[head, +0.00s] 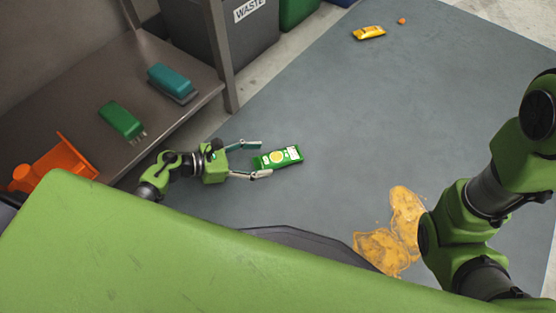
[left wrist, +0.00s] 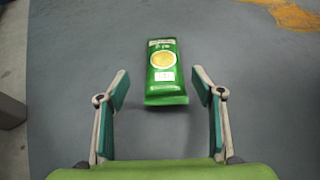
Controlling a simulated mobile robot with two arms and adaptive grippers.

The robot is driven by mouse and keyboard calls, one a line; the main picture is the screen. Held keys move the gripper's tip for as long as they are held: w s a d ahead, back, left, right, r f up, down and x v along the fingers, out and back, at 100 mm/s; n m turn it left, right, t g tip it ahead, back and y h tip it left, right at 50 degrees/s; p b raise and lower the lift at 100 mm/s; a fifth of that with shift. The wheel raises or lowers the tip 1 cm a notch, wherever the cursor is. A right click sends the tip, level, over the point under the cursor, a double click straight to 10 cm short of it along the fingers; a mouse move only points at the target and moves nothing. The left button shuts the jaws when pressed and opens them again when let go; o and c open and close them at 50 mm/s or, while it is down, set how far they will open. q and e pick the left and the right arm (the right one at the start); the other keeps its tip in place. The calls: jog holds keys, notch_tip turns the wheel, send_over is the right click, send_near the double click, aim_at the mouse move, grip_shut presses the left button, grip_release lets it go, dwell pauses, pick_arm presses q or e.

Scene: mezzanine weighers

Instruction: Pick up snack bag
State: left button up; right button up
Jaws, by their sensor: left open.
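A green snack bag (head: 279,157) with a yellow round print and a white patch lies flat on the grey floor mat. My left gripper (head: 256,160) is open, low over the mat, with its fingertips pointing at the near end of the bag. In the left wrist view the bag (left wrist: 164,72) lies ahead, centred between the spread fingers of the gripper (left wrist: 160,95), and nothing is held. A yellow packet (head: 369,33) lies far off at the top of the mat. My right arm shows at the right, but its gripper is out of view.
An orange-yellow spill (head: 392,232) covers the mat right of the bag. A metal shelf (head: 75,130) with green and teal brushes and an orange item stands at left. A grey waste bin (head: 245,45) stands behind.

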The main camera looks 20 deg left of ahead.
aim_at(267, 160)
pick_arm(q)
jog(key=b+x, duration=0.1)
jog(key=x, duration=0.1)
jog(key=b+x, duration=0.2)
jog(key=shift+s+d+f, duration=0.2)
jog(key=shift+w+d, duration=0.3)
jog(key=shift+d, duration=0.05)
jog(key=c, duration=1.2)
